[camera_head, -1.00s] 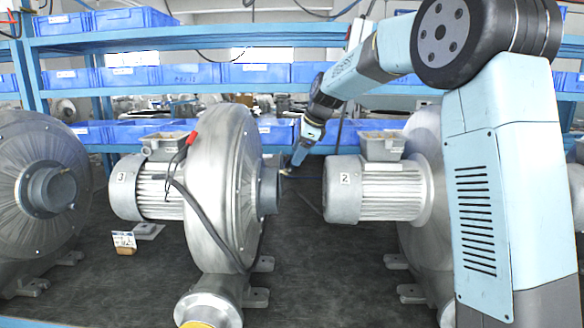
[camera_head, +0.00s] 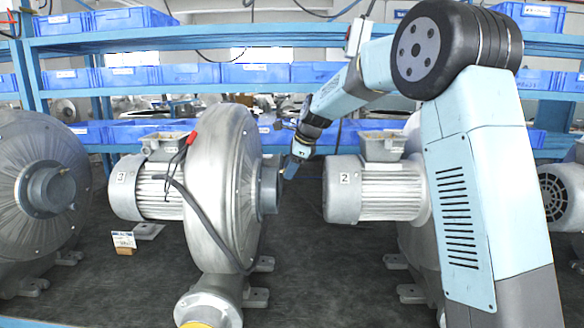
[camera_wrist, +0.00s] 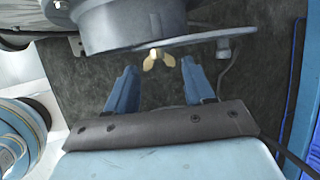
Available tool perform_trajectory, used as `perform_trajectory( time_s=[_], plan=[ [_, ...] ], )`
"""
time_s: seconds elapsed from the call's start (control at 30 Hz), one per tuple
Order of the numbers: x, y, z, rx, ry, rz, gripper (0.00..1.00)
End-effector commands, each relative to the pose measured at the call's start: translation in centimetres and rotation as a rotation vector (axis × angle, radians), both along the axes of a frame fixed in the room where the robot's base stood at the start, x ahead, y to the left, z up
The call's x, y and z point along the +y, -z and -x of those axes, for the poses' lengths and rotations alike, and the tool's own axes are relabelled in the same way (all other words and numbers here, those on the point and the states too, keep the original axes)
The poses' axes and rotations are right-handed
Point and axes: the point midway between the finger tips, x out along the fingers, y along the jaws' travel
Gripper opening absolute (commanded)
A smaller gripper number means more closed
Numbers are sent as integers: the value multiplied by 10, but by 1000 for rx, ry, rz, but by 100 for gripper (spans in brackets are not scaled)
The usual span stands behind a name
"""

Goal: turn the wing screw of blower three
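Blower three (camera_head: 225,185), a grey metal blower with a motor marked 3, stands left of centre in the head view. Its short round outlet (camera_head: 269,190) faces right. In the wrist view the brass wing screw (camera_wrist: 158,59) sticks out below the edge of a thin plate beside the grey outlet (camera_wrist: 130,25). My gripper (camera_wrist: 155,85) is open, with its two blue fingers apart, one on each side of the screw's line. The screw lies just beyond the fingertips, with no contact visible. In the head view my gripper (camera_head: 290,168) is small beside the outlet, and the screw cannot be made out.
Blower two (camera_head: 375,188) stands close on the right, leaving a narrow gap where my gripper is. Another blower (camera_head: 40,190) stands at the left. A black cable (camera_head: 205,230) hangs over blower three. Shelves with blue boxes (camera_head: 190,74) are behind.

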Motion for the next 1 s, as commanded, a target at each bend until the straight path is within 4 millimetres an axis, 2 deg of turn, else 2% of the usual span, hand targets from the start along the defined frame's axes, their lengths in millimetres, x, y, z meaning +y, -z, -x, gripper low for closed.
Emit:
perform_trajectory(
  time_s=[0.07,0.4,0.43,0.77,1.0],
  plan=[
    [0,0,0,0,0,0,45],
    [0,0,0,0,0,0,12],
    [-8,0,0,-1,4,0,11],
    [-1,0,2,-52,1,2,11],
    [-1,2,6,-196,1,6,11]
  ],
)
